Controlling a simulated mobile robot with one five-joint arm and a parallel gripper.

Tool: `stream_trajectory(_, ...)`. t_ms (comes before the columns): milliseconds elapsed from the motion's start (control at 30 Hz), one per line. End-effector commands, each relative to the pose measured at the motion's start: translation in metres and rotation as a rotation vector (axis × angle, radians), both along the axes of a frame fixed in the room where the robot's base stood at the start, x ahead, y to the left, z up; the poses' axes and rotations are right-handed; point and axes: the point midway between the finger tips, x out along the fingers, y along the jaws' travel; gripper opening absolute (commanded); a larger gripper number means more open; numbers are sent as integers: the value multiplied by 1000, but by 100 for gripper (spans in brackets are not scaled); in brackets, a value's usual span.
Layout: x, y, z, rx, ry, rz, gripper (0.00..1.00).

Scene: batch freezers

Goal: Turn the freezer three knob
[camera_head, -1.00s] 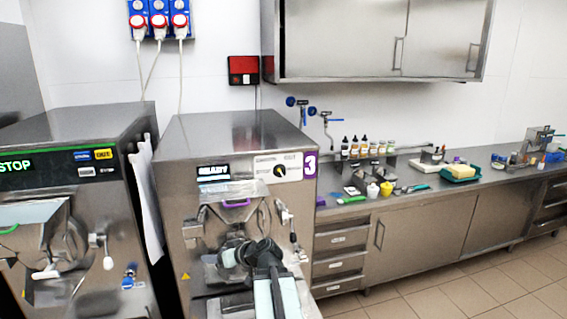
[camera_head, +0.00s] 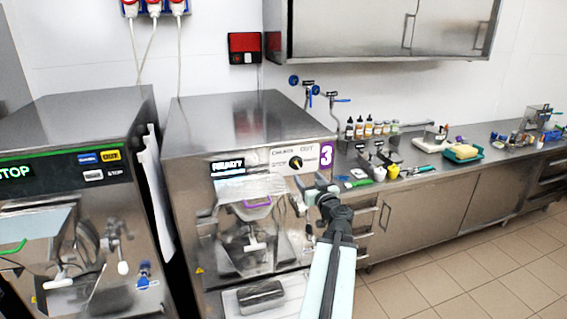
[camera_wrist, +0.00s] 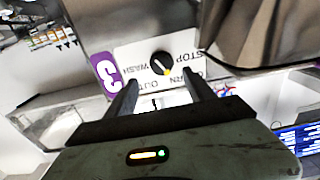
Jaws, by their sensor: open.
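Freezer three (camera_head: 240,115) is a steel machine with a purple "3" label, standing at the middle left in the head view. Its black knob (camera_head: 296,162) with a yellow mark sits on a white panel, left of the label. My gripper (camera_head: 316,186) is just below and right of the knob, apart from it. In the wrist view the knob (camera_wrist: 161,62) shows beyond and between the fingertips of my gripper (camera_wrist: 160,88), upside down. The fingers are open and empty.
A second freezer (camera_head: 75,120) with a green "STOP" display stands to the left. A steel counter (camera_head: 480,150) with bottles and small tools runs along the right. A wall cupboard (camera_head: 350,30) hangs above. The tiled floor (camera_head: 470,235) at lower right is clear.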

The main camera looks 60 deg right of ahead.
Motion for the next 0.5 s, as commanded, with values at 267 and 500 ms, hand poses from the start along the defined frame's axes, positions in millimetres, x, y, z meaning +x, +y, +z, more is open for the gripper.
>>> stream_trajectory(267,1,-4,1,-2,-1,-4,62)
stream_trajectory(500,28,-23,1,-2,-1,0,62)
